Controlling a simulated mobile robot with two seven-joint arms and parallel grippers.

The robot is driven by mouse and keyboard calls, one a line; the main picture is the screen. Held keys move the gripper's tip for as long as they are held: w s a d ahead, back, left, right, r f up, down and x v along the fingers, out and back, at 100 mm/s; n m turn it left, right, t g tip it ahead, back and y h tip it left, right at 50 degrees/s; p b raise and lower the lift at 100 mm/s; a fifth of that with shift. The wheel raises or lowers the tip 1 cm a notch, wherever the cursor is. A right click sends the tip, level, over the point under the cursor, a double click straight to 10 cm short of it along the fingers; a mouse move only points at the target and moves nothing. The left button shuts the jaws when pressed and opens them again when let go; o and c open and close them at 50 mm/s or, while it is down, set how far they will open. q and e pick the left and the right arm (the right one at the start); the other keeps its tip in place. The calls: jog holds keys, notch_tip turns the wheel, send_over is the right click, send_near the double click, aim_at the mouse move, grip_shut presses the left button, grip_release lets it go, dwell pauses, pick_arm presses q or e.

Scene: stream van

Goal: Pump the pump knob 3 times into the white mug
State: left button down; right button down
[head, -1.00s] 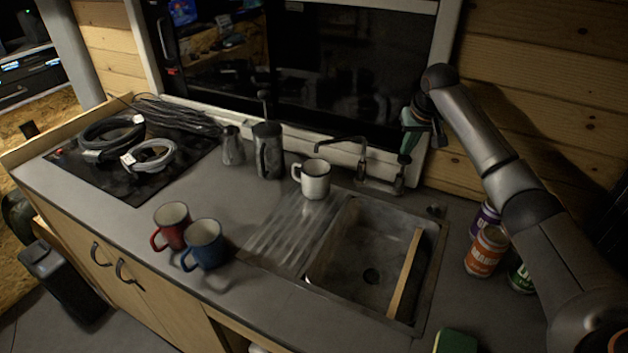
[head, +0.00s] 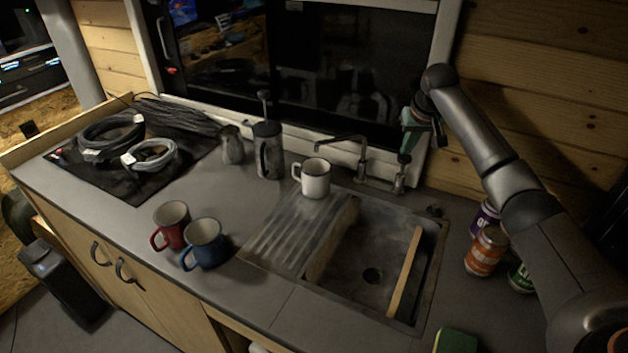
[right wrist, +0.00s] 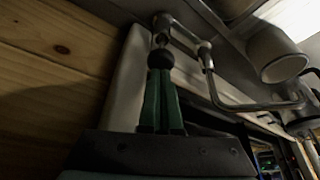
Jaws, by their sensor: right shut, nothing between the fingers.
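The white mug (head: 316,182) stands upright at the back of the sink's ribbed drainboard, its handle to the left. The end of the metal spout (head: 340,139) is above its rim. The pump knob (head: 404,158) is a small dark ball on top of the metal pump body (head: 399,183), right of the spout. My right gripper (head: 406,150) points down from above with green fingers shut and empty. In the right wrist view its fingertips (right wrist: 160,72) are right at the dark knob (right wrist: 160,57), apparently touching it. The mug also shows there (right wrist: 274,54). My left gripper is out of view.
The sink basin (head: 365,265) holds a wooden strip. Cans (head: 486,250) stand to its right under my right arm. A red mug (head: 171,226), a blue mug (head: 204,245), a French press (head: 267,152) and coiled cables (head: 110,135) are to the left. The window is behind.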

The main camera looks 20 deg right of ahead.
aim_at(405, 158)
jog(key=shift+f, duration=2.1)
jog(key=shift+r, duration=2.5)
jog(key=shift+f, duration=0.15)
jog(key=shift+f, duration=2.35)
jog(key=shift+r, duration=2.5)
jog(key=shift+r, duration=0.15)
